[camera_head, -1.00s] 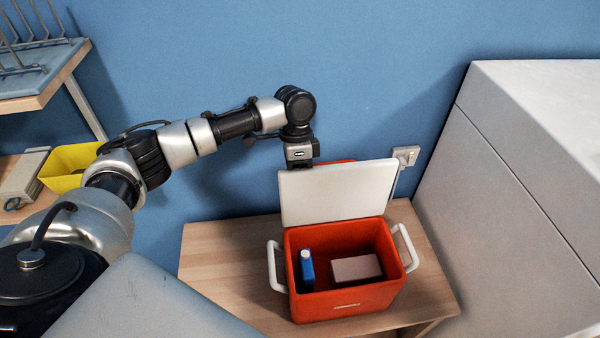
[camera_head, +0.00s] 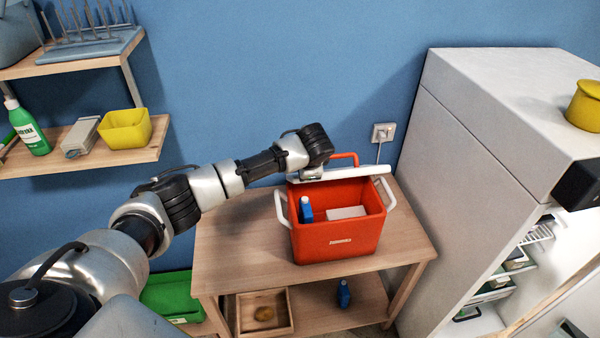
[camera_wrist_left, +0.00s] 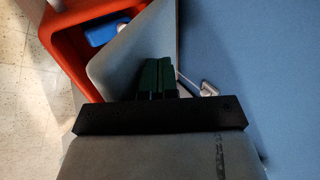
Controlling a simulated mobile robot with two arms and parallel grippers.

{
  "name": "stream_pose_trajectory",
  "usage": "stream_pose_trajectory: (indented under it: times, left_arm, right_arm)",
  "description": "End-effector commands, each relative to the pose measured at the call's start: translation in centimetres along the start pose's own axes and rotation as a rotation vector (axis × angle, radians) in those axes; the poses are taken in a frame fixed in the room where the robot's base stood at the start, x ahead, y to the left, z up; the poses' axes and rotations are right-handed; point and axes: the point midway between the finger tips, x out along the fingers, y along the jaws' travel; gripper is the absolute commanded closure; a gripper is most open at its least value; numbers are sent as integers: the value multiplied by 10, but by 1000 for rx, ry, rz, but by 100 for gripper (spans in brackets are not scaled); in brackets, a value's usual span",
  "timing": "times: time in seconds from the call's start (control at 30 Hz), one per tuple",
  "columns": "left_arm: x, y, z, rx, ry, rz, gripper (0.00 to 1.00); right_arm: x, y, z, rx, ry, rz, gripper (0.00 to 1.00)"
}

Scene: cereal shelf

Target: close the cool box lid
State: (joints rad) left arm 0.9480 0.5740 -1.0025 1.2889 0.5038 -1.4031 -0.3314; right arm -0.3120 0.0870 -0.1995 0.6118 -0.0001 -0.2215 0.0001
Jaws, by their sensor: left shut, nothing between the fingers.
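The orange-red cool box (camera_head: 338,240) stands upright on a wooden table in the head view. Its white lid (camera_head: 350,173) is open, held above the box's rear edge and seen almost edge-on, with an orange handle (camera_head: 345,157) behind it. Inside are a blue bottle (camera_head: 306,211) and a pale carton (camera_head: 346,212). My left gripper (camera_head: 309,174) is at the lid's left end; its fingertips are hidden there. In the left wrist view its dark fingers (camera_wrist_left: 157,76) are together, empty, and overlap the pale lid (camera_wrist_left: 125,60); contact is unclear. My right gripper is not in view.
The wooden table (camera_head: 235,235) has free room left of the box. A white cabinet (camera_head: 450,150) stands close on the right. A wall socket (camera_head: 383,132) is behind. A shelf with a yellow bin (camera_head: 126,129) is at left.

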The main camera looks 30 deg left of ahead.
Motion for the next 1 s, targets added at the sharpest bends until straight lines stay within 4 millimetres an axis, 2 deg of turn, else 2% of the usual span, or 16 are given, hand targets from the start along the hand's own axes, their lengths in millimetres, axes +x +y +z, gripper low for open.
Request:
stream_pose_trajectory:
  times: [0.03,0.17,0.5,0.8,1.0]
  left_arm:
    - [4,7,-1,4,1,-42,100]
    - [10,21,-2,4,2,-164,100]
    - [28,62,-2,2,1,-464,100]
    - [41,80,-2,-1,0,-467,100]
    - [44,82,-2,-1,0,-470,100]
  right_arm:
    - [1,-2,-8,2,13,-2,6]
    - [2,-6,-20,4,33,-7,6]
    - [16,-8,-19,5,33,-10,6]
    - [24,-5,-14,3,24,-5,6]
    - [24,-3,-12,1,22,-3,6]
